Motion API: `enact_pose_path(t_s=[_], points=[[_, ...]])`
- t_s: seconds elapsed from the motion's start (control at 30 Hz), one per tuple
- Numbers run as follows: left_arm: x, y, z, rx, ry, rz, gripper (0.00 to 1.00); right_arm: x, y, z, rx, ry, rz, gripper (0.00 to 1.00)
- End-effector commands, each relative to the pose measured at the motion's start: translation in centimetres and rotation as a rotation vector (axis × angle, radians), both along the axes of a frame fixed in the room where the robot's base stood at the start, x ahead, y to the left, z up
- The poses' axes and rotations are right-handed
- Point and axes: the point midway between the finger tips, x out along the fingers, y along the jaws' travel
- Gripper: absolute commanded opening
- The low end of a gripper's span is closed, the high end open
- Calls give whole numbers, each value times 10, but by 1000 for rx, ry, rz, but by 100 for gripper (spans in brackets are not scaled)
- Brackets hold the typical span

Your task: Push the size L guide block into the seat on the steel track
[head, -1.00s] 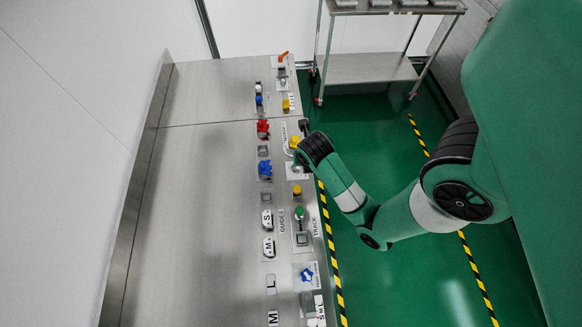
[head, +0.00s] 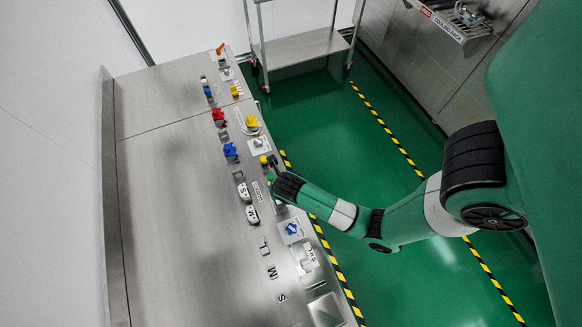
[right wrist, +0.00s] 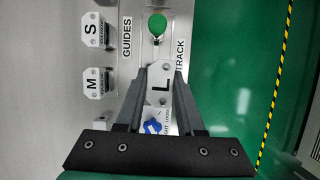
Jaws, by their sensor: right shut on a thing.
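In the right wrist view my right gripper (right wrist: 161,75) is shut on the white size L guide block (right wrist: 161,85), with one grey finger on each side of its L marking. The block is over the steel track strip, below the green knob (right wrist: 157,25) in the picture. The seat is hidden, so I cannot tell how high the block is above it. In the head view my right wrist covers this part of the track, beside the green knob (head: 270,176). My left gripper is not in view.
The S guide block (right wrist: 93,30) and M guide block (right wrist: 93,82) stand left of the track. A blue star knob (right wrist: 152,126) lies below the held block in the picture. Red (head: 219,116) and blue (head: 230,151) knobs stand farther along the steel bench (head: 165,200).

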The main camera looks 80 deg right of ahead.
Motion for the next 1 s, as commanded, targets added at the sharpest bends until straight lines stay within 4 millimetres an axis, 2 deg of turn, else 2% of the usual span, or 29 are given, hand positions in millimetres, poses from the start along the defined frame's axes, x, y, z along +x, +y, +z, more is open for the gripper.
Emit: enact_pose_path(t_s=[0.1,0.37,0.8,1.0], points=[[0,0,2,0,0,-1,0,4,6,2,-1,0,24,0],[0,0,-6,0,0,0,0,3,6,-5,-1,-1,23,0],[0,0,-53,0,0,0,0,3,6,-52,0,-1,22,0],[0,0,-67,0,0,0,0,3,6,-70,-1,-2,22,0]])
